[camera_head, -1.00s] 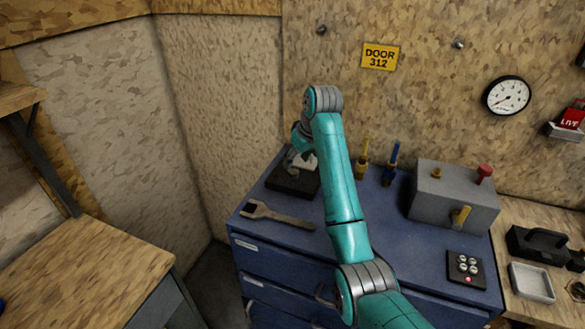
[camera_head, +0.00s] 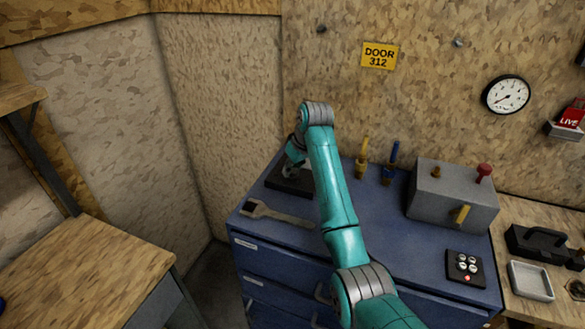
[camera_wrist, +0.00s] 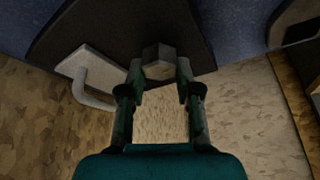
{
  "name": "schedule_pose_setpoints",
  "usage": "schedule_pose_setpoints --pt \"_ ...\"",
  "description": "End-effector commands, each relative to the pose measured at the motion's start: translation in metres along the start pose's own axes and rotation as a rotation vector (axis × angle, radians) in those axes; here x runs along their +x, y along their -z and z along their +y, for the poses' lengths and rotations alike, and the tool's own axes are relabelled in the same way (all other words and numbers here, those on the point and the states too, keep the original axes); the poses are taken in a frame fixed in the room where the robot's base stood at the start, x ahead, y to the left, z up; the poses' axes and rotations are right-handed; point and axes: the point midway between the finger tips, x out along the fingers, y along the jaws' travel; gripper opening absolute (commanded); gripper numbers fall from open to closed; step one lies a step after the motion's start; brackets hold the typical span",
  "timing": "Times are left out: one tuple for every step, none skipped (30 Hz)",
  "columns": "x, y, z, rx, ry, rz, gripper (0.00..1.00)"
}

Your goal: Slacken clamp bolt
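The clamp bolt's grey hexagonal head (camera_wrist: 159,66) shows in the wrist view over a dark base plate (camera_wrist: 105,25). My gripper (camera_wrist: 160,80) is open, with one fingertip on each side of the bolt head. Any remaining gap between fingers and bolt is too small to make out. In the head view my gripper is largely hidden behind my teal arm, low over the dark base plate (camera_head: 276,180) at the back left of the blue cabinet. The bolt cannot be made out there.
A wrench (camera_head: 282,214) lies on the blue cabinet (camera_head: 385,235) in front of the base plate. A pale plate with a bent rod (camera_wrist: 88,75) is left of the bolt. Yellow-handled (camera_head: 362,158) and blue-handled (camera_head: 391,162) tools and a grey box (camera_head: 450,203) stand to the right.

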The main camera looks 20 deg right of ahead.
Motion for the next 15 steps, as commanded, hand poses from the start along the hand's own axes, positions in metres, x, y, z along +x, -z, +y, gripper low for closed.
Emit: schedule_pose_setpoints --pt "0.0002 -0.0001 -0.0002 0.0 0.0 0.0 0.0" --pt "0.0002 -0.0001 -0.0002 0.0 0.0 0.0 0.0" --pt "0.0002 -0.0001 -0.0002 -0.001 0.001 0.0 0.0" --pt "0.0002 -0.0001 -0.0002 -0.002 0.001 0.0 0.0" --pt "0.0002 -0.0001 -0.0002 -0.005 0.002 0.0 0.0" --pt "0.0003 -0.0001 -0.0001 -0.009 0.004 -0.001 0.0" --pt "0.0003 -0.0001 -0.0001 -0.014 0.006 -0.001 0.0" --pt "0.0003 -0.0002 0.0 -0.02 0.008 -0.001 0.0" --pt "0.0004 -0.0002 0.0001 -0.029 0.013 -0.001 0.0" --pt "0.0004 -0.0002 0.0001 -0.038 0.017 -0.001 0.0" --pt "0.0005 -0.0001 0.0001 -0.049 0.021 -0.001 0.0" --pt "0.0004 0.0 0.0 -0.066 0.029 -0.001 0.0" --pt "0.0003 0.0001 0.0001 -0.08 0.035 0.0 0.0" --pt "0.0002 0.0001 0.0003 -0.096 0.041 0.0 0.0" --pt "0.0 0.0003 0.0005 -0.12 0.051 0.0 0.0"
